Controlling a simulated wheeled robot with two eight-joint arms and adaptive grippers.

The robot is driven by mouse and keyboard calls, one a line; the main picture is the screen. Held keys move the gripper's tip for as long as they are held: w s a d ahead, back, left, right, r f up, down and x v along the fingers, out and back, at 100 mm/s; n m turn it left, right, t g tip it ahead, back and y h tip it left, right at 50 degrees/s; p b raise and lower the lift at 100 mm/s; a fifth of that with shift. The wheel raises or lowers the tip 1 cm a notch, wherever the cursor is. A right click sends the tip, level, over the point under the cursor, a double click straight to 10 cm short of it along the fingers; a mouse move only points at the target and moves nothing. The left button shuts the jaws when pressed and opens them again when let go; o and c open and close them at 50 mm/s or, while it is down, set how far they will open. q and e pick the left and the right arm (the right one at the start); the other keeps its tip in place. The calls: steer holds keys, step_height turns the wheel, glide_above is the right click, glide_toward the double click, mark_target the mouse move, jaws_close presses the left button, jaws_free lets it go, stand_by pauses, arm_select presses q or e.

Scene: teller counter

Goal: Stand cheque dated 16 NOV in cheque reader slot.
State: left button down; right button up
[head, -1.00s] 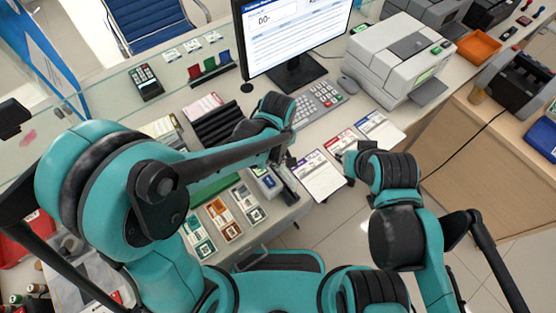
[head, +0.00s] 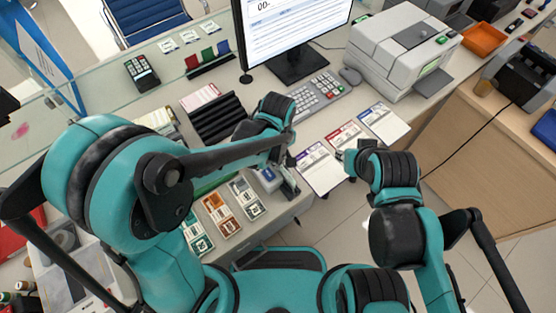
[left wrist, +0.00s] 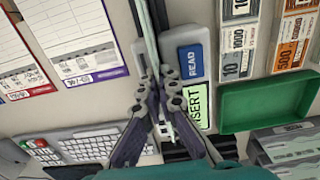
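My left gripper (head: 288,160) is over the cheque reader (head: 266,177) near the counter's front edge. The left wrist view shows the fingertips (left wrist: 161,82) close together on a thin pale cheque (left wrist: 150,32), seen almost edge-on. The cheque stands upright along the reader's dark slot. Whether it rests on the slot floor cannot be told, and its date is not readable. The reader's blue READ label (left wrist: 191,61) and green INSERT label (left wrist: 195,106) lie beside the slot. My right gripper (head: 343,158) is by the counter edge, its fingers too small to judge.
Three slips with purple (head: 316,170), red (head: 346,144) and blue (head: 384,123) headings lie right of the reader. A keyboard (head: 322,92) and a black ribbed rack (head: 218,120) are behind. Banknote stacks (head: 220,213) and a green tray (left wrist: 265,107) are on the reader's other side.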

arm_select(q)
steer(key=c, duration=2.2)
jaws_free()
steer(key=o, duration=0.6)
steer(key=shift+c, duration=0.2)
steer(key=shift+r+p, duration=2.75)
steer(key=shift+r, duration=0.75)
